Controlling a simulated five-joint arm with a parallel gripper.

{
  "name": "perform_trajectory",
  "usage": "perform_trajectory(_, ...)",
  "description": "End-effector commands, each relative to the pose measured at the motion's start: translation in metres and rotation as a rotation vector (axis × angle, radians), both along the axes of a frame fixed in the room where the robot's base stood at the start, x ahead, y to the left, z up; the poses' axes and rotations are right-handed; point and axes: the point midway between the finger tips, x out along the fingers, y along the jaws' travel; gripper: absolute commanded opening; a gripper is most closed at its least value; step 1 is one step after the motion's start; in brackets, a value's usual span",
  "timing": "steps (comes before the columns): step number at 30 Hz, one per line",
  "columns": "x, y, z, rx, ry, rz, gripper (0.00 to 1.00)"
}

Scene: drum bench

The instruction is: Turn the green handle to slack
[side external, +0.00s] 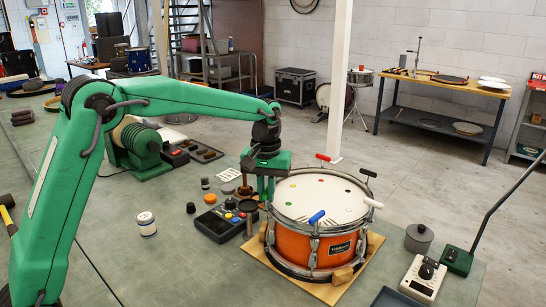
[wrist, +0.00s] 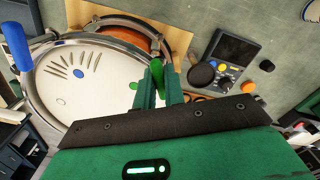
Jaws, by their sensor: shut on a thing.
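The orange drum (side external: 296,243) with a pale head stands on a wooden board (side external: 362,270) on the bench. My gripper (side external: 266,192) points down at the drum's left rim. In the wrist view, the green handle (wrist: 157,72) sits between the two fingers of my gripper (wrist: 158,88), which are shut on it. The green handle is hidden behind the fingers in the side view. A fan of dark ticks by a blue dot (wrist: 79,73) shows on the drum head (wrist: 100,90). The direction of slack cannot be made out.
Other handles stand around the rim: red (side external: 322,157), black (side external: 368,173), white (side external: 374,203) and blue (side external: 316,217). A dark box with coloured knobs (side external: 218,224) lies left of the drum. A grey pot (side external: 419,239) and a pale meter (side external: 423,279) stand to the right.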

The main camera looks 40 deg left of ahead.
Motion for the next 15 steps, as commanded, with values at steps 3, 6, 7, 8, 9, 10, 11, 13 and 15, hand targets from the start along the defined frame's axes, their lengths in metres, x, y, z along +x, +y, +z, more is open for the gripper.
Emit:
perform_trajectory(3, 0.0005, -0.0001, 0.0033, -0.001, -0.005, 0.109, 0.00)
perform_trajectory(6, 0.0005, 0.0000, 0.0034, -0.001, -0.005, 0.204, 0.00)
perform_trajectory(7, 0.0005, -0.0001, 0.0034, -0.001, -0.005, 0.233, 0.00)
perform_trajectory(8, 0.0005, -0.0001, 0.0035, -0.001, -0.005, 0.262, 0.00)
perform_trajectory(9, 0.0005, -0.0001, 0.0035, -0.001, -0.005, 0.299, 0.00)
perform_trajectory(10, 0.0005, 0.0000, 0.0035, -0.001, -0.005, 0.328, 0.00)
perform_trajectory(11, 0.0005, 0.0000, 0.0035, -0.001, -0.005, 0.357, 0.00)
perform_trajectory(13, 0.0005, 0.0001, 0.0036, -0.001, -0.005, 0.423, 0.00)
perform_trajectory(15, 0.0005, 0.0001, 0.0036, -0.002, -0.006, 0.489, 0.00)
